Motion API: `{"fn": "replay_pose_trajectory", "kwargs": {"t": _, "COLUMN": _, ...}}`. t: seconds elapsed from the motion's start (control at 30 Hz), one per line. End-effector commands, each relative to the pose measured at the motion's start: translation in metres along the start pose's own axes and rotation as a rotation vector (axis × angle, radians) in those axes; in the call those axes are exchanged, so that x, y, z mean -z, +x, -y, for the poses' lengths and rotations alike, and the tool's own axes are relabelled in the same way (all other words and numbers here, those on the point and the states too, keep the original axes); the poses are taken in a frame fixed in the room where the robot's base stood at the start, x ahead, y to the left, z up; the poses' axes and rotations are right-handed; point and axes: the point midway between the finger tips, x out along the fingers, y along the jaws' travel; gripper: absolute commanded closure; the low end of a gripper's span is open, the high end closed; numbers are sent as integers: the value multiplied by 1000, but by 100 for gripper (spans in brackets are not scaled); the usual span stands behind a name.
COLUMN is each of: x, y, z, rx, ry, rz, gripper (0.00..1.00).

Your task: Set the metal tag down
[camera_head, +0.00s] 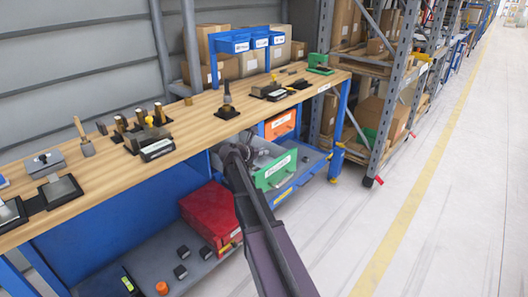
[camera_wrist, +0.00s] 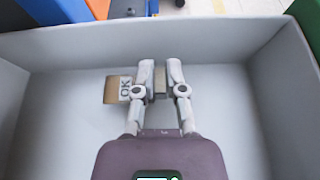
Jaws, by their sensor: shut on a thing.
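My gripper (camera_wrist: 160,72) is shut on a small grey-brown piece, the metal tag (camera_wrist: 160,83), which shows between the two fingertips in the wrist view. The gripper is inside a grey open-topped bin (camera_wrist: 60,58), above its floor. I cannot tell whether the tag touches the floor. A brown piece with a white "OK" label (camera_wrist: 118,90) lies just left of the left finger, partly behind it. In the head view my gripper (camera_head: 243,152) reaches below the bench top beside a green-fronted bin (camera_head: 275,172); the tag cannot be made out there.
The wooden workbench (camera_head: 190,130) holds several stamps and pads. An orange bin (camera_head: 280,124) and a red box (camera_head: 212,212) are nearby below it. The grey bin's walls surround the gripper; its floor is bare to the right. The aisle floor is clear.

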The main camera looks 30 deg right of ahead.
Motion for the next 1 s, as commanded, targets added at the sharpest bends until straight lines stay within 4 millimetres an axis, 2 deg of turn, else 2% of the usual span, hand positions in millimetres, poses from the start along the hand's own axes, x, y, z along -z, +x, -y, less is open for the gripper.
{"fn": "replay_pose_trajectory", "kwargs": {"t": 0.23, "x": 3, "y": 1, "z": 0, "rx": 0, "ry": 0, "rz": -1, "gripper": 100}}
{"fn": "replay_pose_trajectory", "kwargs": {"t": 0.27, "x": 3, "y": 1, "z": 0, "rx": 0, "ry": 0, "rz": -1, "gripper": 76}}
{"fn": "replay_pose_trajectory", "kwargs": {"t": 0.33, "x": 4, "y": 1, "z": 0, "rx": -1, "ry": 0, "rz": -1, "gripper": 55}}
{"fn": "replay_pose_trajectory", "kwargs": {"t": 0.37, "x": 4, "y": 1, "z": 0, "rx": -1, "ry": 0, "rz": -1, "gripper": 51}}
{"fn": "replay_pose_trajectory", "kwargs": {"t": 0.77, "x": 4, "y": 0, "z": 0, "rx": -1, "ry": 0, "rz": -2, "gripper": 51}}
{"fn": "replay_pose_trajectory", "kwargs": {"t": 1.0, "x": -3, "y": -3, "z": 0, "rx": -2, "ry": 0, "rz": -2, "gripper": 51}}
